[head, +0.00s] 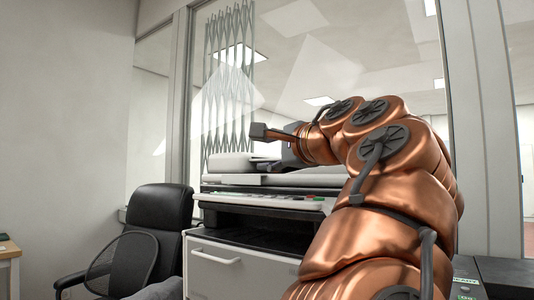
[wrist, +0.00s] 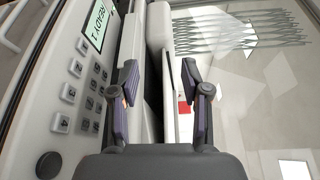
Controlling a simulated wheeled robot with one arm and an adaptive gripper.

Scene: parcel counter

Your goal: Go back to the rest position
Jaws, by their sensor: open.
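My gripper (head: 290,156) is at the end of my copper arm, just above the top of a grey-white copier (head: 320,178) in the head view. Its fingers are hard to make out there. In the wrist view my gripper (wrist: 160,75) has its two dark fingers spread apart, with nothing held between them. Beyond the fingers the wrist view shows the white copier body (wrist: 160,25), a dark gap and a small red mark (wrist: 184,107). I cannot tell whether the fingertips touch the copier.
The copier's keypad (wrist: 85,85) and lit display (wrist: 98,25) lie left of the fingers. A glass partition (head: 330,60) stands behind the copier. A black office chair (head: 155,220) is at left.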

